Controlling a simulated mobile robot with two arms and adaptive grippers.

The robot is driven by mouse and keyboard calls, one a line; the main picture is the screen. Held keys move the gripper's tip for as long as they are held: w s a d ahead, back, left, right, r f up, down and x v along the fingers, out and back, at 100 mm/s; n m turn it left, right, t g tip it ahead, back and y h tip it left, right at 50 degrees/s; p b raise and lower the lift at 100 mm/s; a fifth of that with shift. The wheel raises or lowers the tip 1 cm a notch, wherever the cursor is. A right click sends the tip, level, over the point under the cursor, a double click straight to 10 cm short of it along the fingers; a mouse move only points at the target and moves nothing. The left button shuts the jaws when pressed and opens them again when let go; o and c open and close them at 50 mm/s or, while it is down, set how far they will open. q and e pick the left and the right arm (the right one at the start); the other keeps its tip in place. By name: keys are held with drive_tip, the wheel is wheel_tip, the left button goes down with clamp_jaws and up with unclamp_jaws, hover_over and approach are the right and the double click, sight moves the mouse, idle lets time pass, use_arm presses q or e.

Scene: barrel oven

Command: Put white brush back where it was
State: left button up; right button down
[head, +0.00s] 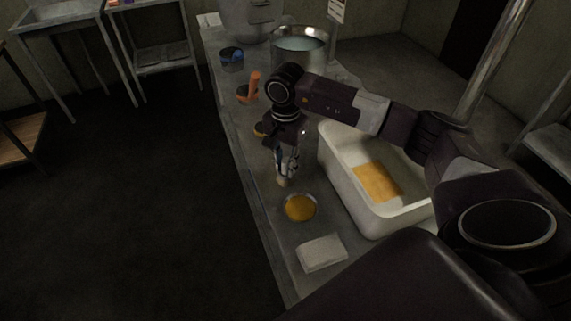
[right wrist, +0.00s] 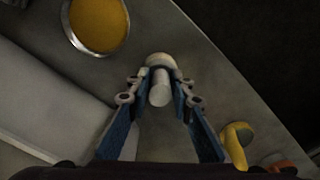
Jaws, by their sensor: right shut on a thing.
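My right gripper (head: 286,163) is shut on the white brush, above the counter and beside the round bowl of orange-yellow stuff (head: 300,208). The pale end of the white brush (head: 282,182) shows below the fingers in the head view. In the right wrist view the white brush (right wrist: 159,84) sits between the two blue-padded fingers of my right gripper (right wrist: 160,90), with its pale end pointing away from the camera. The bowl (right wrist: 98,24) is at the top left there. My left gripper is not in view.
A white tub (head: 373,222) with a yellow slab stands to the right on the counter (head: 262,205). A white block (head: 322,253) lies in front. A yellow item (right wrist: 236,145), an orange mortar-like cup (head: 246,94), a blue cup (head: 232,60) and a steel pot (head: 298,46) stand farther back.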

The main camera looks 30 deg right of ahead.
drive_tip(key=c, duration=1.7)
unclamp_jaws()
drive_tip(key=shift+r, duration=0.1)
wheel_tip(320, 180, up, 12)
drive_tip(key=shift+b, duration=0.7)
